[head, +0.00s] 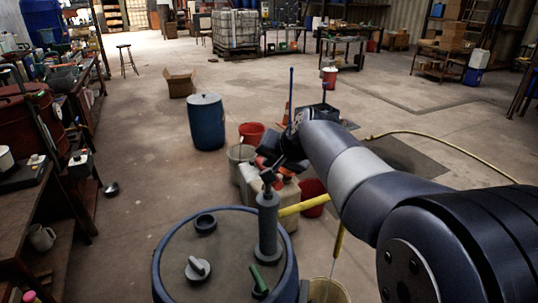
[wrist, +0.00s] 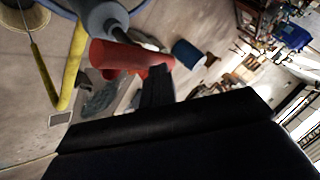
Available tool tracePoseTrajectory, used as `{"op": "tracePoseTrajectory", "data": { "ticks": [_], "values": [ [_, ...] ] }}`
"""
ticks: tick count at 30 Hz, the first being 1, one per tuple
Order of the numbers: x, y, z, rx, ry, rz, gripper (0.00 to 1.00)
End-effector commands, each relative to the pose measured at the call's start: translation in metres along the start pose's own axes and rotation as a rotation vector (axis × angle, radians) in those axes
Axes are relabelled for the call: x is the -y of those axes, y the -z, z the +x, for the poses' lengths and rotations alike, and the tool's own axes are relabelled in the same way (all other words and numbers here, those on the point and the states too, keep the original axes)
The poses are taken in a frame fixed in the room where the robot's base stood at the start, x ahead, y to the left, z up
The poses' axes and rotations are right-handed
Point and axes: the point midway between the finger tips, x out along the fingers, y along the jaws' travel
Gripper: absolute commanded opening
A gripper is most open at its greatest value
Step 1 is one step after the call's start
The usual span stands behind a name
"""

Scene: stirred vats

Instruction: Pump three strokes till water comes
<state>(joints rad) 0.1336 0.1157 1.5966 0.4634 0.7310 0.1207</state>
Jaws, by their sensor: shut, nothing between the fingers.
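The hand pump (head: 268,225) is a grey upright cylinder on the lid of a blue drum (head: 157,275). Its rod runs up to a red handle (head: 262,162), partly hidden by my gripper in the head view. In the wrist view the red handle (wrist: 115,57) lies across the top, with the grey pump body (wrist: 98,12) beyond it. My gripper (head: 272,160) is shut and empty, right at the handle; its dark fingers (wrist: 157,82) overlap the handle's end in the wrist view. I cannot tell whether they touch. A yellow spout (head: 300,206) leads right from the pump. No water is visible.
A pale bucket (head: 328,291) stands below the spout, partly cut off. Beyond the drum are a jerrycan (head: 285,198), red bucket (head: 251,132) and blue barrel (head: 206,122). Cluttered benches (head: 40,215) line the left. A yellow hose (head: 450,147) lies right. The floor behind is mostly open.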

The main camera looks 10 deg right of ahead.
Motion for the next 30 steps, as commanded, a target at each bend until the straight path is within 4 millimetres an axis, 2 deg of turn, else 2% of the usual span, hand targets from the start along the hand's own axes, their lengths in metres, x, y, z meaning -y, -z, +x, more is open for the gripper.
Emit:
{"op": "tracePoseTrajectory", "data": {
  "ticks": [30],
  "values": [
    [-0.0079, -0.0083, 0.0104, 0.005, -0.003, 0.001, 0.0]
  ]
}}
